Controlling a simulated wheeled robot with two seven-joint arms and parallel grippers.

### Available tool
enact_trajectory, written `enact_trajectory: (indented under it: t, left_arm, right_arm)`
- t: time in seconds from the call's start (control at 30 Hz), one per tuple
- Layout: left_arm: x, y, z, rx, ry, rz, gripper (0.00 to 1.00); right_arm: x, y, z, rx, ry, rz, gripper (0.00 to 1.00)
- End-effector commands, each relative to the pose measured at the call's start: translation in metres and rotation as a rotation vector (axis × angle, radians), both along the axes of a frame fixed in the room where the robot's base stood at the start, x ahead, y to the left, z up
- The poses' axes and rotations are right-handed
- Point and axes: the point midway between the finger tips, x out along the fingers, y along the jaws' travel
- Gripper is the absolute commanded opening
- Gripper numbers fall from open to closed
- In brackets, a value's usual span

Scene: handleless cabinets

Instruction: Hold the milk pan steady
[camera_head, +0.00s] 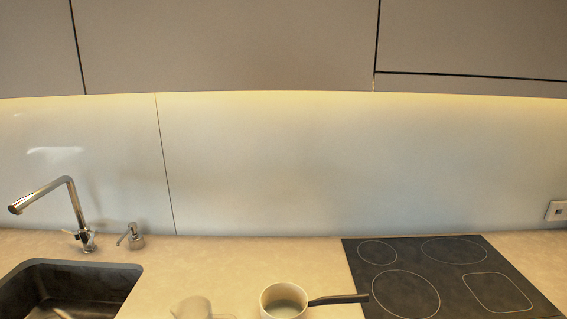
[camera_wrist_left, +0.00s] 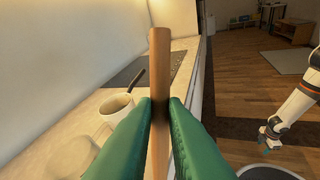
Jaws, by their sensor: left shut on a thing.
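The milk pan (camera_head: 284,301) is a cream pot with a dark handle pointing right, standing upright on the counter at the bottom of the head view. It also shows in the left wrist view (camera_wrist_left: 117,108), left of my left gripper and apart from it. My left gripper (camera_wrist_left: 160,110), with green fingers, is shut on a wooden stick (camera_wrist_left: 159,65) that stands out ahead of it. What the stick's other end looks like is hidden. My right gripper (camera_wrist_left: 268,136) hangs at the right of the left wrist view, away from the pan, too small to judge. Neither gripper shows in the head view.
A black cooktop (camera_head: 440,278) lies right of the pan, the handle's tip reaching its edge. A pale, blurry cup-like thing (camera_head: 192,308) is left of the pan. A dark sink (camera_head: 65,285), tap (camera_head: 74,210) and soap dispenser (camera_head: 133,238) are at left.

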Motion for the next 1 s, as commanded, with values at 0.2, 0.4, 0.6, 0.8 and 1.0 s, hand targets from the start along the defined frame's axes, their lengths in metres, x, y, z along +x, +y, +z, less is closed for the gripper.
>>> enact_trajectory:
  t: [0.2, 0.4, 0.6, 0.8, 1.0]
  left_arm:
    - [-0.005, 0.000, -0.002, 0.139, -0.067, -0.155, 0.00]
    - [-0.014, 0.000, -0.004, 0.328, -0.155, -0.373, 0.00]
    - [-0.023, 0.000, -0.004, 0.499, -0.234, -0.573, 0.00]
    - [-0.027, 0.000, 0.007, 0.581, -0.274, -0.677, 0.00]
    - [-0.029, 0.000, 0.006, 0.615, -0.291, -0.715, 0.00]
  right_arm:
    - [0.000, 0.000, -0.010, 0.000, 0.000, 0.000, 0.46]
    - [0.000, 0.000, -0.025, 0.000, 0.000, 0.000, 0.46]
    - [0.000, -0.001, -0.041, -0.001, 0.000, 0.001, 0.46]
    - [0.000, 0.000, -0.026, 0.000, 0.001, 0.000, 0.46]
    - [0.000, -0.001, -0.002, -0.001, 0.001, 0.001, 0.46]
